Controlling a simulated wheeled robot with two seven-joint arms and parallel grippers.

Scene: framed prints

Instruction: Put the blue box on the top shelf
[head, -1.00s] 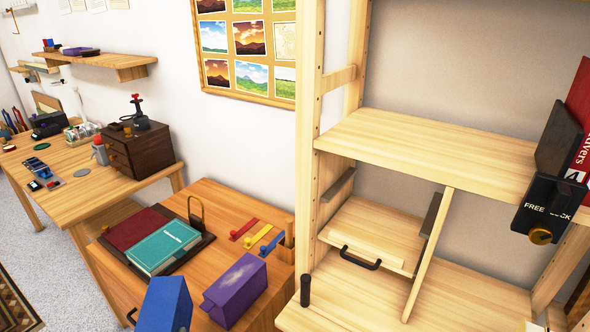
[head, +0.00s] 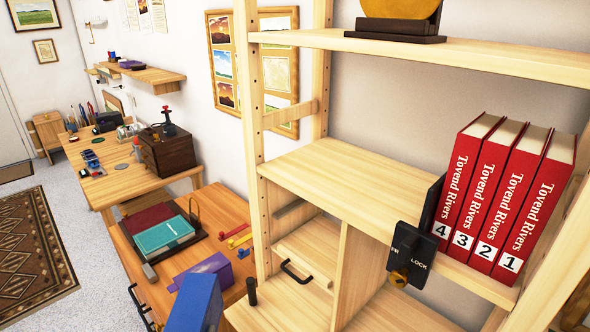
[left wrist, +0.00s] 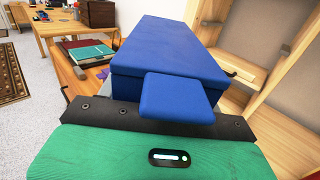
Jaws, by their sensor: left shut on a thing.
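The blue box (head: 195,303) is at the bottom edge of the head view, in front of the desk and left of the shelf unit. It fills the middle of the left wrist view (left wrist: 170,50). My left gripper (left wrist: 180,118) is shut on it; its fingertips are mostly hidden, and a small blue block shows at the palm. The highest shelf board in the head view (head: 480,57) is bare along its front edge. A round golden piece on a black base (head: 395,30) stands on it. My right gripper is not in view.
The middle shelf (head: 340,180) holds several red books (head: 500,200) and a black lock-marked bookend (head: 412,250); its left part is clear. The shelf's wooden upright (head: 250,130) stands near the box. A purple box (head: 208,268) and teal book (head: 163,234) lie on the desk.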

